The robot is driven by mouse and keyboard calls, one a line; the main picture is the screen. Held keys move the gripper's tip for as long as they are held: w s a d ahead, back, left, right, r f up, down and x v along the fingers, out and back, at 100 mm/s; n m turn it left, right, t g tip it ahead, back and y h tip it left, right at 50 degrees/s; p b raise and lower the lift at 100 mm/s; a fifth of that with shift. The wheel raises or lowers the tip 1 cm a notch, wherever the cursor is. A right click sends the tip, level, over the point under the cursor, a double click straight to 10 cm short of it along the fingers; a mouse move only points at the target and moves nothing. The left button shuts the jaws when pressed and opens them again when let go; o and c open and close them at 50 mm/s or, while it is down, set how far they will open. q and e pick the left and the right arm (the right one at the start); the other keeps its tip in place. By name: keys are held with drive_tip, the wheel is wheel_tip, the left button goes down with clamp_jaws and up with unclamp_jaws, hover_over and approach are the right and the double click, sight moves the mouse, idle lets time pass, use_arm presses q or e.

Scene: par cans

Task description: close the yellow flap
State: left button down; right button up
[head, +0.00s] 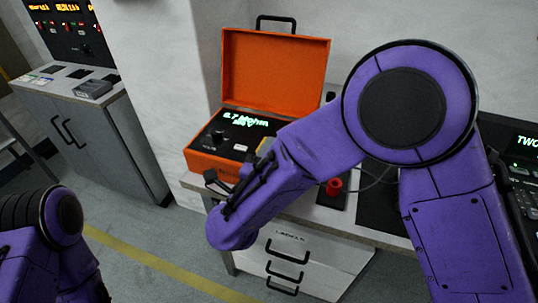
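I cannot make out a yellow flap in the head view; my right arm covers part of the counter and the orange case. The orange case (205,163) stands on the counter with its orange lid (275,70) raised. Its dark panel has a lit green readout (245,120). My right arm reaches across from the right, its forearm in front of the case's right part. My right gripper (216,182) is partly visible as dark pieces at the case's front edge; its fingers are unclear. My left arm is at the bottom left, its gripper not distinguishable.
A red knob (334,186) on a dark plate sits on the counter right of the case. Drawers with black handles (287,252) are below. A grey cabinet (85,130) stands left. A lit screen (527,143) is at right.

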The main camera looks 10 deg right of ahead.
drive_tip(key=shift+s+f, duration=0.1)
drive_tip(key=shift+f, duration=0.2)
